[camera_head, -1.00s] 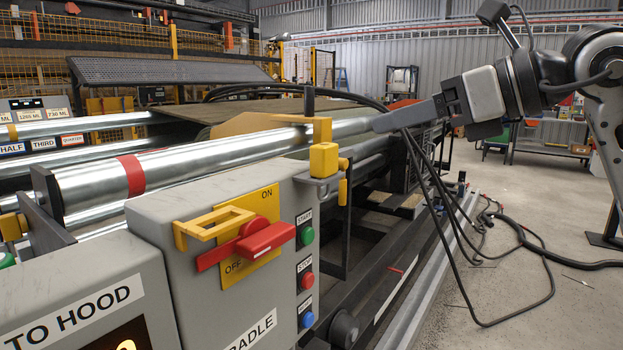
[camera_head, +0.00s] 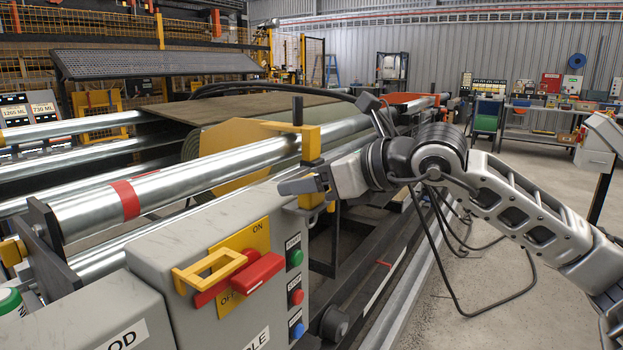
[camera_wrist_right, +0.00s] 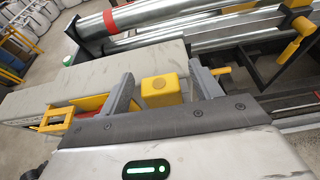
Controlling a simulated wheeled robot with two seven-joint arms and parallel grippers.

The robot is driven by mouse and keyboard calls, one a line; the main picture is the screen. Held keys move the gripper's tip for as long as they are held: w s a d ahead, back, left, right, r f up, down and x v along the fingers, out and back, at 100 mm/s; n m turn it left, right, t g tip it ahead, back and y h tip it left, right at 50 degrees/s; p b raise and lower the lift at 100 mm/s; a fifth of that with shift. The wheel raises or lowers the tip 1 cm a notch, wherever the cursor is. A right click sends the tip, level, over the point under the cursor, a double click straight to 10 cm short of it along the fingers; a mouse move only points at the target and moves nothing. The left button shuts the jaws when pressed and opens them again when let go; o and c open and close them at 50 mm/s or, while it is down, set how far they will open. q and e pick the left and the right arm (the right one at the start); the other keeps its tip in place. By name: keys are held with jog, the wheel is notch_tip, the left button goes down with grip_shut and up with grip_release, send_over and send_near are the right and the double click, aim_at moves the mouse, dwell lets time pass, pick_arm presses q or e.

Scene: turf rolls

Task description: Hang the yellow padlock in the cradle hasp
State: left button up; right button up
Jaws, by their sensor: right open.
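The yellow padlock (camera_wrist_right: 160,92) is a block at the right end of the grey control box. In the right wrist view it lies between the two spread fingers of my right gripper (camera_wrist_right: 163,88), with gaps on both sides. In the head view my right gripper (camera_head: 298,187) covers most of it, and a yellow part (camera_head: 312,201) shows below. The cradle hasp appears to be the yellow open bracket (camera_head: 190,279) by the red switch handle (camera_head: 250,273) on the box front. The bracket also shows in the right wrist view (camera_wrist_right: 47,123). My left gripper is out of view.
The grey control box (camera_head: 150,255) carries green, red and blue buttons at its right side. Steel rollers (camera_head: 215,163) and a yellow upright bracket (camera_head: 310,142) stand close behind. Black cables (camera_head: 447,285) hang at the right. Open floor lies further right.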

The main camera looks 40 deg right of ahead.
jog(key=shift+x, duration=0.85)
jog(key=c, duration=1.1)
jog(key=shift+r, duration=0.15)
